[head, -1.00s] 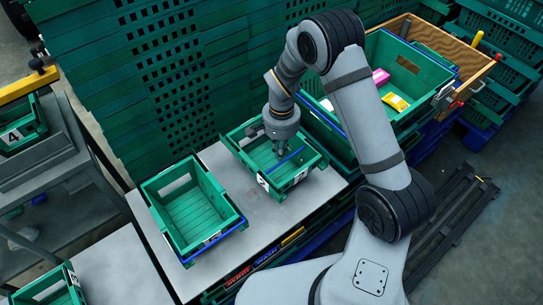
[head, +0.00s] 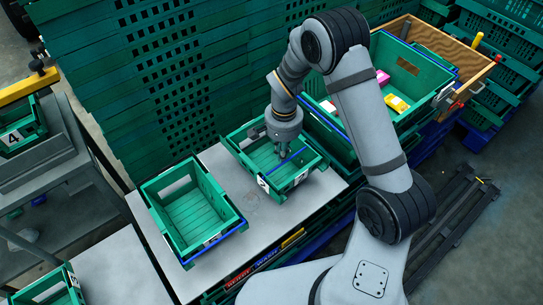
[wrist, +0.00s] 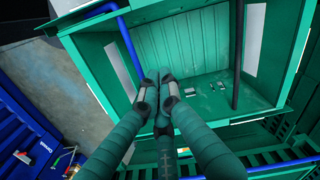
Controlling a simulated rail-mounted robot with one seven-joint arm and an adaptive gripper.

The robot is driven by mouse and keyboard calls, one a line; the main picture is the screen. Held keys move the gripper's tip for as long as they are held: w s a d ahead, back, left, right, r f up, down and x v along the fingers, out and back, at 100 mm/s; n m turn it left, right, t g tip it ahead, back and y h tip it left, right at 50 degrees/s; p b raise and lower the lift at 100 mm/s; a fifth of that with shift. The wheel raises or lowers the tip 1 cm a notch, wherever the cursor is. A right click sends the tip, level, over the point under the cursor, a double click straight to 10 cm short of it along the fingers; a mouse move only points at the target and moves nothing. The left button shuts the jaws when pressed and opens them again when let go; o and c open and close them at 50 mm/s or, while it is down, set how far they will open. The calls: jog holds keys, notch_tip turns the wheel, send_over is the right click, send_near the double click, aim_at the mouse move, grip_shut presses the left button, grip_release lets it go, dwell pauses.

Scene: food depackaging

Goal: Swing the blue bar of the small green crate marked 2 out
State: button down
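The small green crate marked 2 (head: 308,170) stands on the grey table, its white label (head: 263,184) at the near left corner. A blue bar (head: 292,159) crosses over its open top. My gripper (head: 283,151) points down into the crate beside this bar. In the wrist view the crate (wrist: 190,45) looks empty, and my gripper's fingertips (wrist: 158,82) are close together. A blue bar (wrist: 129,48) runs down to the left fingertip, where its end is hidden; I cannot tell if they touch. A darker bar (wrist: 238,55) shows at right.
A second small green crate (head: 168,232) with a blue bar at its near side stands left on the table. Larger green crates with packages (head: 396,103) stand at right. Tall stacked green crates (head: 110,90) wall off the back. The table front (head: 262,207) is bare.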

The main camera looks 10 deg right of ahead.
jog(key=shift+s+d+r, duration=0.15)
jog(key=shift+s+r, duration=0.1)
jog(key=shift+r, duration=0.1)
dwell(0.3)
jog(key=shift+s+d+r, duration=0.25)
jog(key=shift+s+r, duration=0.15)
jog(key=shift+s, duration=0.1)
dwell(0.4)
jog(key=shift+s+d+r, duration=0.2)
jog(key=shift+s+r, duration=0.1)
jog(key=shift+s, duration=0.05)
